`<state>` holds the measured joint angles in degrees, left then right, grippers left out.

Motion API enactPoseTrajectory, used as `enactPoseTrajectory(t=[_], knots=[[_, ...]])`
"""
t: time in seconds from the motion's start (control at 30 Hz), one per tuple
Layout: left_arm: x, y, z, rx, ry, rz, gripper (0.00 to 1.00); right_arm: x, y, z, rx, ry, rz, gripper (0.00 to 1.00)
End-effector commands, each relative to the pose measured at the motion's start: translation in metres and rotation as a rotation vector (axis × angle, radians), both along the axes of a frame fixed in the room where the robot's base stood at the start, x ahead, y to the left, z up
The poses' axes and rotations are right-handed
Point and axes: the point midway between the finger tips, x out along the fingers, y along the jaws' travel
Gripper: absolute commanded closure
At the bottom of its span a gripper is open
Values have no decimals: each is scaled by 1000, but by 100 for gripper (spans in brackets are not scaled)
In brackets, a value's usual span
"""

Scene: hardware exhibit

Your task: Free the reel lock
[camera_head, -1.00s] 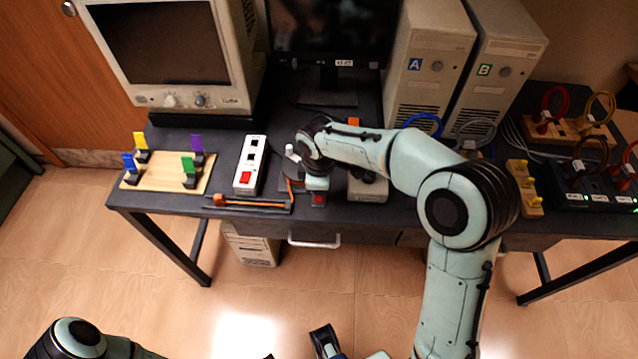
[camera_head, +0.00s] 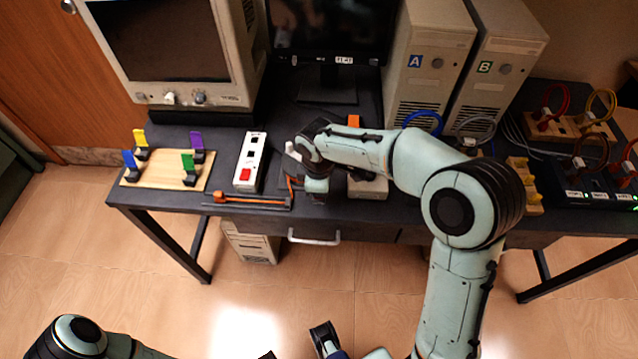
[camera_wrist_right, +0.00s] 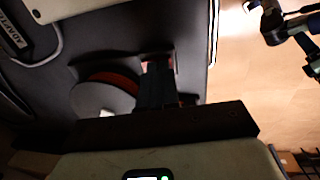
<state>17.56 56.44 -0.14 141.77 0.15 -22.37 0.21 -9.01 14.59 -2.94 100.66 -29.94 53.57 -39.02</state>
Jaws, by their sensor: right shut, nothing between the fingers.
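The cable reel (camera_wrist_right: 100,98) shows in the right wrist view as a grey disc with a red-orange rim, on the dark desk. My right gripper (camera_wrist_right: 156,70) is shut and empty, pointing down beside the reel. A small reddish patch shows at its tips; I cannot tell whether it is the lock or whether the fingers touch it. In the head view my right wrist (camera_head: 316,170) covers most of the reel and the lock area. An orange cable (camera_head: 291,184) shows beside the wrist. My left arm (camera_head: 80,338) is low at the bottom left; its finger state is unclear.
A pale box (camera_head: 368,188) stands close at right. Computer towers (camera_head: 428,65) and a monitor (camera_head: 330,35) stand behind.

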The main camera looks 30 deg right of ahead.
Motion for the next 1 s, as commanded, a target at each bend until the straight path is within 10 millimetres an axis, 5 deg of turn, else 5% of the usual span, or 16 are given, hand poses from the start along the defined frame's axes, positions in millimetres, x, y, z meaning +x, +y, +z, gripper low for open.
enactPoseTrajectory(t=[0.23, 0.37, 0.57, 1.0], knots=[[1, 0, 1, 0, -4, 0, 15, -4, 2, -5, 1, 19, 1, 100], [2, 0, 11, -1, -2, 0, 15, -3, 3, 8, 1, 16, 1, 100], [9, 0, 42, -1, -5, -1, 15, 4, 8, 47, 1, 3, 1, 100], [11, 0, 46, -1, -8, -2, 15, -6, 13, 130, 0, 0, -1, 100]])
